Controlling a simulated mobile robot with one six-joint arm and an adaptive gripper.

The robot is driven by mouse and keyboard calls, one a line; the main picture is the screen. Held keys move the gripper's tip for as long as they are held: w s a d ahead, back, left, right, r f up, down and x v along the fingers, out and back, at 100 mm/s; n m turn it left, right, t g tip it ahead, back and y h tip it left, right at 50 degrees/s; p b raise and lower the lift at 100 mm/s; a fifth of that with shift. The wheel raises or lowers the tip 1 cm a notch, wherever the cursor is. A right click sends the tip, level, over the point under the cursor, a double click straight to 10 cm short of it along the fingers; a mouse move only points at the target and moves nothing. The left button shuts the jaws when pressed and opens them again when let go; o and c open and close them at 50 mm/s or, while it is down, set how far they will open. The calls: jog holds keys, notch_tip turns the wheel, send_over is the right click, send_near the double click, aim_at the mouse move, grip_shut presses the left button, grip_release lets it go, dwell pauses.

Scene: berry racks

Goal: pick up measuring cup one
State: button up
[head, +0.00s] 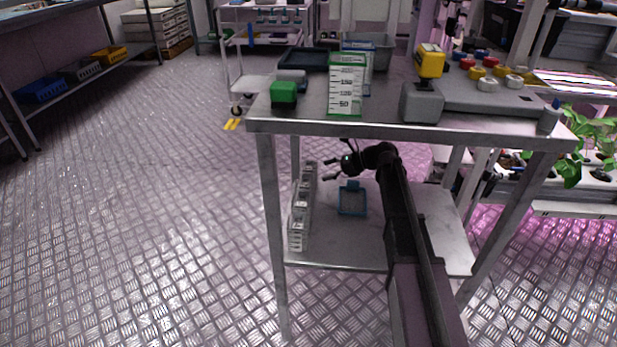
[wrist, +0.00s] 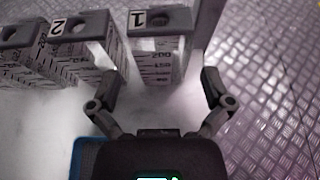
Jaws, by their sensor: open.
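Measuring cup one (wrist: 158,62) is a clear cup with dark scale marks and a grey top bearing a white "1" label. It stands at the right end of a row of similar cups in the wrist view. My gripper (wrist: 160,84) is open and empty, with one finger on each side of cup one's near face. The fingertips appear close to the cup; I cannot tell whether they touch it. In the head view my gripper (head: 331,169) is at the lower shelf, pointing left at the far end of the cup row (head: 302,208).
Measuring cup two (wrist: 88,52) stands close left of cup one, with another cup (wrist: 25,58) beyond. A blue-rimmed tray (head: 352,211) lies on the lower shelf (head: 333,250). The table top (head: 380,127) is above my gripper. A table leg (wrist: 208,22) stands right of cup one.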

aim_at(311, 174)
jog(key=shift+b+x, duration=0.9)
jog(key=shift+x, duration=1.05)
jog(key=shift+w+a+f, duration=0.1)
jog(key=shift+a+f, duration=0.15)
jog(key=shift+a, duration=0.35)
jog(key=c, duration=1)
